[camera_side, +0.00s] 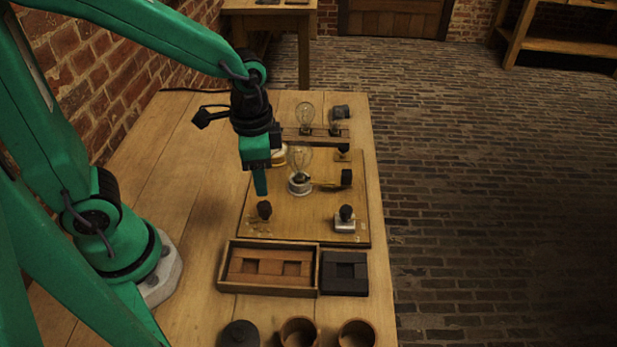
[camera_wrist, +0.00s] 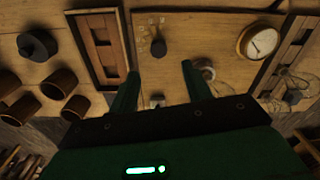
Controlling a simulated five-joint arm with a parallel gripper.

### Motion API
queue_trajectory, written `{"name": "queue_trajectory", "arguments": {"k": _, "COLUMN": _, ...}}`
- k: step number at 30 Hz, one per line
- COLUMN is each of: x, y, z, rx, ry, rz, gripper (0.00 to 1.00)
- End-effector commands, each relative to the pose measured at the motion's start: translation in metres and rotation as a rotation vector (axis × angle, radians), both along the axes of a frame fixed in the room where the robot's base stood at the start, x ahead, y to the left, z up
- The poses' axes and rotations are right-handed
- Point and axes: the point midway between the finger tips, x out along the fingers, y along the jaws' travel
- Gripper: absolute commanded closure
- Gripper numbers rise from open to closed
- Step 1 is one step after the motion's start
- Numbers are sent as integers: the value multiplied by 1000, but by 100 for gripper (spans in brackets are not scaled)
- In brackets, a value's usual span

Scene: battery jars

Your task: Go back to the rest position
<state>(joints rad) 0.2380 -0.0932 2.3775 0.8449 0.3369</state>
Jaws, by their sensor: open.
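My gripper (camera_side: 262,180) is green and hangs over the wooden board (camera_side: 285,228), pointing down. In the wrist view its two fingers (camera_wrist: 160,84) are spread apart with nothing between them. A glass bulb (camera_side: 299,160) on a metal base stands on the board just right of my gripper. Dark knobs stand on the board, one at its near left (camera_side: 264,210) and one at its near right on a light base (camera_side: 346,216). A round brass-rimmed dial (camera_wrist: 258,41) shows in the wrist view; in the side view it is mostly hidden behind my gripper.
A wooden tray (camera_side: 224,272) with reddish-brown blocks lies in front of the board, beside a dark block tray (camera_side: 344,274). Brown jars (camera_side: 356,334) and a dark lidded one (camera_side: 239,334) stand at the near edge. Another bulb (camera_side: 305,117) stands behind the board. The table's left is clear.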

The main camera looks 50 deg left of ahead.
Motion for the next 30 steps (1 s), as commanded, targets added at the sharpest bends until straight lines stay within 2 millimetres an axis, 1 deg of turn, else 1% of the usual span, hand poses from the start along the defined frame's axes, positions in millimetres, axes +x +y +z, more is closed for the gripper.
{"name": "queue_trajectory", "arguments": {"k": 5, "x": -1, "y": 7, "z": 15, "rx": -13, "ry": -49, "rz": 57, "gripper": 51}}
{"name": "queue_trajectory", "arguments": {"k": 14, "x": -9, "y": 29, "z": 58, "rx": -53, "ry": -196, "rz": 236, "gripper": 51}}
{"name": "queue_trajectory", "arguments": {"k": 21, "x": -23, "y": 47, "z": 90, "rx": -92, "ry": -323, "rz": 390, "gripper": 51}}
{"name": "queue_trajectory", "arguments": {"k": 27, "x": -36, "y": 59, "z": 109, "rx": -123, "ry": -413, "rz": 498, "gripper": 51}}
{"name": "queue_trajectory", "arguments": {"k": 30, "x": -40, "y": 63, "z": 115, "rx": -133, "ry": -443, "rz": 535, "gripper": 51}}
